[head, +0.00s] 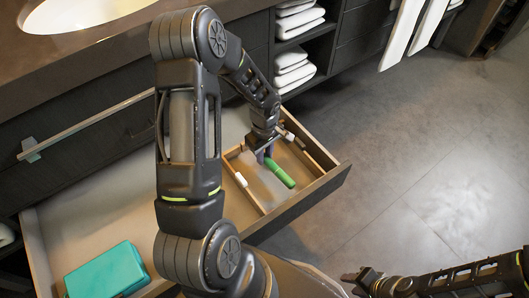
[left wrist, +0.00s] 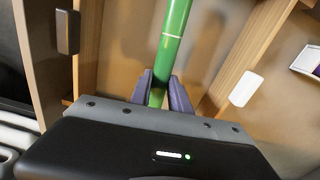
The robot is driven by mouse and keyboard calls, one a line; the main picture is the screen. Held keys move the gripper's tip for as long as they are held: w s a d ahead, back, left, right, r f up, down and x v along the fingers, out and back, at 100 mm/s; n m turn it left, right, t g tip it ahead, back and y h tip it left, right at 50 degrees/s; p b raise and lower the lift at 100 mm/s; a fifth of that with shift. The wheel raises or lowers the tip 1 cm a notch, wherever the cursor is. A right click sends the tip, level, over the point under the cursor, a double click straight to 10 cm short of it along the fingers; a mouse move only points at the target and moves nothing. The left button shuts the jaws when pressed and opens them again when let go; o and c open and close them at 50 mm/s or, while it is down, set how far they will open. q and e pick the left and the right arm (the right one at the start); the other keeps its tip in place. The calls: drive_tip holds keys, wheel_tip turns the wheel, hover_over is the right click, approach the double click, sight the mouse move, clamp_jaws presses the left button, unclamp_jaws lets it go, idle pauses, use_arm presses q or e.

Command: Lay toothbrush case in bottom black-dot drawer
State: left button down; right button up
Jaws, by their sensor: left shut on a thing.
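The green toothbrush case (head: 281,174) is in my left gripper (head: 266,153), inside the right-hand compartment of the open drawer (head: 315,193). In the left wrist view the case (left wrist: 173,45) stands between the two purple fingers of my left gripper (left wrist: 160,92), which are shut on its near end. The case's far end runs out of that view. I cannot tell whether the case touches the drawer floor. No black dot shows on the drawer. My right gripper (head: 358,283) is low at the bottom right, empty, with its fingers apart, away from the drawer.
Wooden dividers split the drawer. A teal box (head: 104,272) lies in its left part. A small white item (head: 241,179) lies left of the case's compartment, and small items (head: 289,136) lie at its far side. Folded towels (head: 294,72) fill shelves behind. The right floor is clear.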

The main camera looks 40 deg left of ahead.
use_arm(q)
drive_tip(key=shift+f+b, duration=0.55)
drive_tip(key=shift+f, duration=0.6)
drive_tip(key=c, duration=1.1)
unclamp_jaws()
drive_tip(key=shift+c, duration=0.2)
wheel_tip(320, 180, up, 8)
drive_tip(key=shift+f+p, duration=0.1)
drive_tip(key=shift+p, duration=0.9)
